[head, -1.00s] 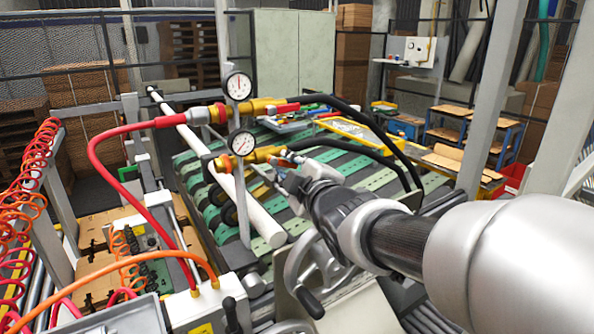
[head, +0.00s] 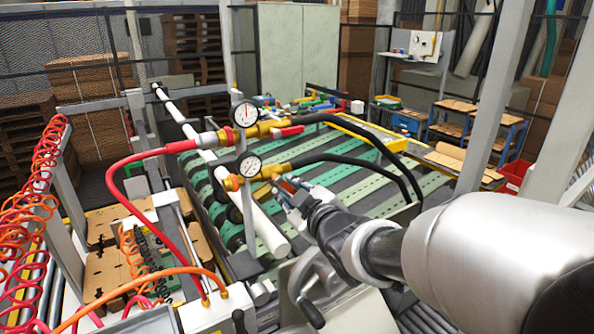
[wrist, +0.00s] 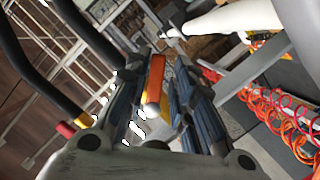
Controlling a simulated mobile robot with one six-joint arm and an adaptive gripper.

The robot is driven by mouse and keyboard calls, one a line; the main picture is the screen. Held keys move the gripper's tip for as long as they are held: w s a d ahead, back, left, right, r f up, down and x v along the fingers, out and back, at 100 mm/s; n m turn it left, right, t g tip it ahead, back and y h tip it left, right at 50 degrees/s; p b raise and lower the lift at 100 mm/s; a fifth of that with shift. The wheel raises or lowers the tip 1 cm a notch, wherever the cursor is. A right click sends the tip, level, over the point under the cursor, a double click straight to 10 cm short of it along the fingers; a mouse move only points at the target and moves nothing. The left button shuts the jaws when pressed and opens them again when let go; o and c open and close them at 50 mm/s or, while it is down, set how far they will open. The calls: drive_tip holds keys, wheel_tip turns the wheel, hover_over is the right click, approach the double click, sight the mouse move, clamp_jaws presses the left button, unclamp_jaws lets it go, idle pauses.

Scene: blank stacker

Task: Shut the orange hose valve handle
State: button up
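The orange valve handle (wrist: 154,78) lies lengthwise between the two fingers in the wrist view. My gripper (wrist: 160,95) is open around it, with the handle closer to the left finger; I cannot tell whether they touch. In the head view my gripper (head: 284,191) is at the lower brass valve (head: 262,171), beside the lower gauge (head: 249,166). Its handle (head: 284,186) shows only in small part there, pointing right and down, and the fingers hide the rest.
The upper brass valve (head: 264,129) with a red handle (head: 291,131) sits just above. Black hoses (head: 345,158) arch off to the right.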

drive_tip(key=s+d+r+m+g+y+p, duration=0.1)
drive_tip(key=s+d+m+y+p, duration=0.1)
drive_tip(key=s+m, duration=0.4)
drive_tip(key=shift+s+d+r+g+p, duration=0.4)
drive_tip(key=shift+s+d+p, duration=0.25)
drive_tip(key=shift+s, duration=0.6)
idle(0.5)
